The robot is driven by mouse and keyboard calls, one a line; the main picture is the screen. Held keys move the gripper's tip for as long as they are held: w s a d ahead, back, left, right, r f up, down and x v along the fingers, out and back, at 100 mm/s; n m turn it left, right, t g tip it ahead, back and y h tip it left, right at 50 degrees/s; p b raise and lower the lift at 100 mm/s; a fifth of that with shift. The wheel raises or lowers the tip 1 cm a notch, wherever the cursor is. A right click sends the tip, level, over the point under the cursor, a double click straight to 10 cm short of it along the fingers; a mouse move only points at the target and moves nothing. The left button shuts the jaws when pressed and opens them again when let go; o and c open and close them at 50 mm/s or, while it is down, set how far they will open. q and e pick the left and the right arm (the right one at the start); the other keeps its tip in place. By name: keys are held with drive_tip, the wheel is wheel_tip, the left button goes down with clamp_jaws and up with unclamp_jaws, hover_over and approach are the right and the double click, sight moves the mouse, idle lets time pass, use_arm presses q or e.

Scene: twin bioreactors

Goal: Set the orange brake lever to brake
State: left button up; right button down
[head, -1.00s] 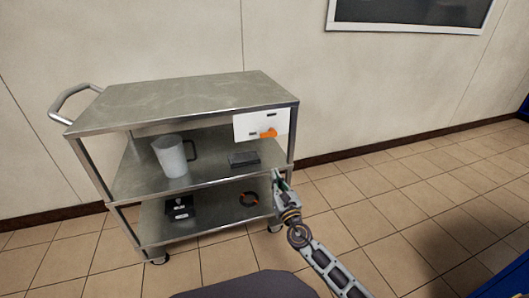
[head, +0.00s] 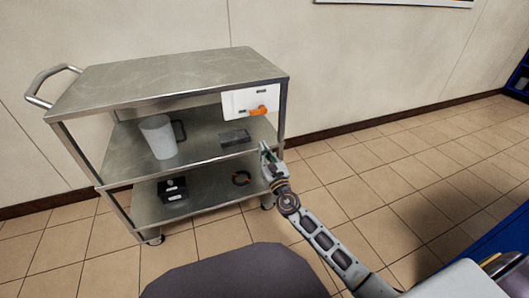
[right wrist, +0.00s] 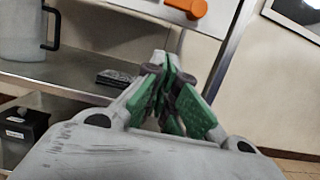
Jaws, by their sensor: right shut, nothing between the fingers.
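The orange brake lever (head: 258,110) sits on a white panel (head: 238,103) under the right end of the cart's top shelf. In the head view it points roughly sideways, its knob near dark label marks too small to read. The lever also shows at the top of the right wrist view (right wrist: 187,7). My right gripper (head: 265,150) is shut and empty, below the lever and apart from it, near the cart's right front post. Its green-lined fingers (right wrist: 165,75) are together in the right wrist view. My left gripper is not in view.
The steel cart (head: 170,78) has a handle at its left. A pitcher (head: 158,137) and a dark flat block (head: 234,137) stand on its middle shelf. A black box (head: 172,189) and a dark ring (head: 241,178) are on the bottom shelf. Floor right of the cart is clear.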

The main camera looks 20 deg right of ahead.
sight(258, 110)
use_arm(q)
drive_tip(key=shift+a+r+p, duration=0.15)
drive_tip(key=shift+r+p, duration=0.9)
drive_tip(key=shift+p, duration=0.1)
use_arm(e)
drive_tip(key=w+r, duration=0.5)
drive_tip(key=w, duration=0.2)
drive_tip(key=shift+w+a+r, duration=0.15)
drive_tip(key=shift+w+r, duration=0.2)
drive_tip(key=shift+r, duration=0.05)
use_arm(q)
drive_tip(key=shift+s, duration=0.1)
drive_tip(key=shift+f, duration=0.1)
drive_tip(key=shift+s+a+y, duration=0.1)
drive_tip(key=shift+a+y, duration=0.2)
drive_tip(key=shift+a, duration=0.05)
use_arm(e)
drive_tip(key=shift+a+r+m, duration=0.2)
drive_tip(key=shift+r+m, duration=0.05)
drive_tip(key=shift+m, duration=0.45)
